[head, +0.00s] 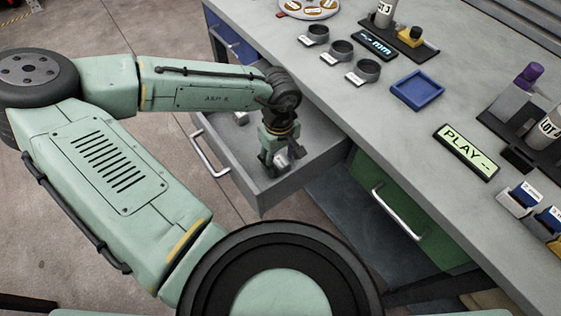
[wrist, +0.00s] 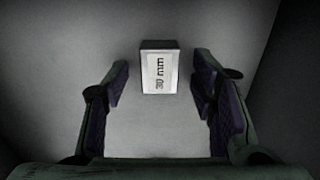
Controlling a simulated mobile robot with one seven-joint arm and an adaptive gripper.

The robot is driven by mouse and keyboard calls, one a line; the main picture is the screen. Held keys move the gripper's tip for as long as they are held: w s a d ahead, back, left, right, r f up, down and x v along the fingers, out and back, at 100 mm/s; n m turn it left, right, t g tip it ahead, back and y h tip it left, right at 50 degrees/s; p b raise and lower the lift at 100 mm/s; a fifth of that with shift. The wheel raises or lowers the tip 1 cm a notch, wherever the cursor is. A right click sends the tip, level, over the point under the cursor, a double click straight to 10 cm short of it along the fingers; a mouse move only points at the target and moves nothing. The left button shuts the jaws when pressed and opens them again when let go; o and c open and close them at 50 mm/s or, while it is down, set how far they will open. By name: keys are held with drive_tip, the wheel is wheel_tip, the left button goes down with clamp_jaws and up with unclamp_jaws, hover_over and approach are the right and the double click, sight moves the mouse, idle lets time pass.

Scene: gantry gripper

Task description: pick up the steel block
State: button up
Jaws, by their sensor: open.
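My gripper (wrist: 160,92) is open, with one finger on each side of the block's near end and gaps to both. In the head view my gripper (head: 279,168) points down inside the open drawer (head: 262,195). A small pale piece shows between its fingers there, too small to read.
The drawer walls stand close around my gripper. Another light block (head: 240,118) lies farther back in the drawer. A green drawer front (head: 400,215) is at the right.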

drive_tip(key=shift+c, duration=0.3)
clamp_jaws()
idle(0.3)
